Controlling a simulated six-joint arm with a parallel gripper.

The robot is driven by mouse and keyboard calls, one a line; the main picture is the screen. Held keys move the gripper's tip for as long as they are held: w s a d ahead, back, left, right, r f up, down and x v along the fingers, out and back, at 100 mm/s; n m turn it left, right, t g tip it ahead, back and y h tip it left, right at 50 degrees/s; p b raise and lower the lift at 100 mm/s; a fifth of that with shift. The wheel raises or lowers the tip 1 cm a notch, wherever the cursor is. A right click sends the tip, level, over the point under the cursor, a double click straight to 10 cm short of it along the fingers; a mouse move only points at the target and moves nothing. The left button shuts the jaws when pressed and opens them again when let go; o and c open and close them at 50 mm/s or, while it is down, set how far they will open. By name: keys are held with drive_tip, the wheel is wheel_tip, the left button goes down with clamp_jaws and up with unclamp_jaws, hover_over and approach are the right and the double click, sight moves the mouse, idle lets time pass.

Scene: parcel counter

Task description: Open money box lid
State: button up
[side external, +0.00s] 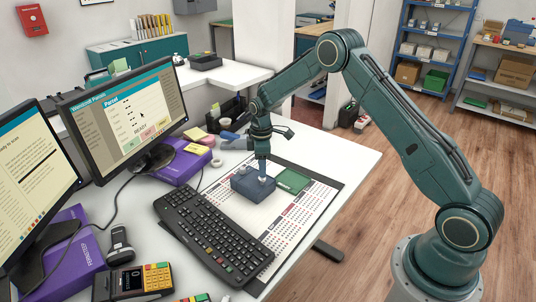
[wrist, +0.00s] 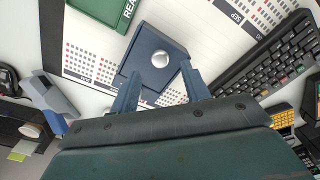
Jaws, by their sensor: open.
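The money box (side external: 250,187) is a small dark blue box on the calendar desk pad, right of the keyboard's far end. Its lid looks closed. In the wrist view the box (wrist: 144,47) shows from above, with a round silver knob (wrist: 161,60) on its top. My gripper (side external: 264,178) points down at the box's right part in the side view. In the wrist view its two blue fingers (wrist: 160,82) are spread and empty, just short of the knob. I cannot tell whether they touch the lid.
A green item (side external: 293,181) lies just right of the box. The black keyboard (side external: 214,233) is to its left. Purple boxes (side external: 178,163) and a monitor (side external: 125,108) stand behind left. A card terminal (side external: 133,281) is at the front.

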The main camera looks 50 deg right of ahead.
sight(256, 178)
drive_tip(key=shift+f, duration=2.05)
drive_tip(key=shift+c, duration=0.5)
clamp_jaws()
